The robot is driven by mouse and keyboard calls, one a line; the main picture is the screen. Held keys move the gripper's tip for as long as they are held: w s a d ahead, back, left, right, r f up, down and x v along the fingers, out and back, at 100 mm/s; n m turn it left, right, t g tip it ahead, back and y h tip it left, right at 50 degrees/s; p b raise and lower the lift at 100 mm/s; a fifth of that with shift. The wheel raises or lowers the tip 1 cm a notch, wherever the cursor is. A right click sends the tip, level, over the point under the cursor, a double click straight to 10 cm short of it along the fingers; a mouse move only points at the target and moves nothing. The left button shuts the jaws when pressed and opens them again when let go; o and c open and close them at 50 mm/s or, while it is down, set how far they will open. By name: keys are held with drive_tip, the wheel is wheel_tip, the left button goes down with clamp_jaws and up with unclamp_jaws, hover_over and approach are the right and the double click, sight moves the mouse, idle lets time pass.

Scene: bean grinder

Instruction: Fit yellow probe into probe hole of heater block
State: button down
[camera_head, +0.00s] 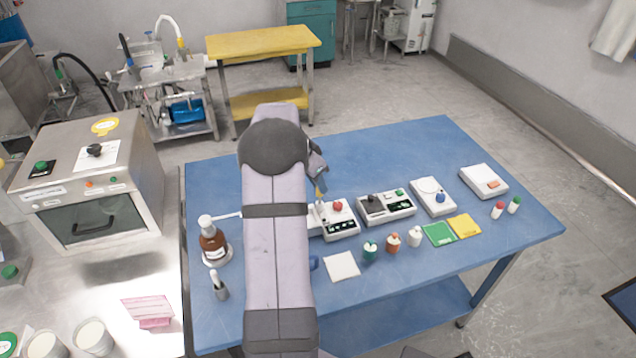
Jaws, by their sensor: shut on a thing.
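My gripper (319,181) points down just right of my arm, over the white device with a red knob (340,226). It is shut on a small yellow thing, which looks like the yellow probe (320,191). The probe's lower end is close above or at the left part of that device. I cannot tell whether it touches or enters a hole. My arm hides the device's left side. I cannot make out which unit is the heater block, and no probe hole is clear at this size.
Small jars, green (440,235) and yellow (465,226) pads and a white pad (342,266) lie in front. A brown bottle (212,240) stands left. The blue table's back is clear.

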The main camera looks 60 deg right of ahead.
drive_tip(key=shift+f+b, duration=1.2)
drive_tip(key=shift+b, duration=0.2)
idle(2.1)
drive_tip(key=c, duration=1.1)
unclamp_jaws()
drive_tip(key=shift+r, duration=0.2)
drive_tip(key=shift+r+p, duration=2.2)
drive_tip(key=shift+r, duration=1.15)
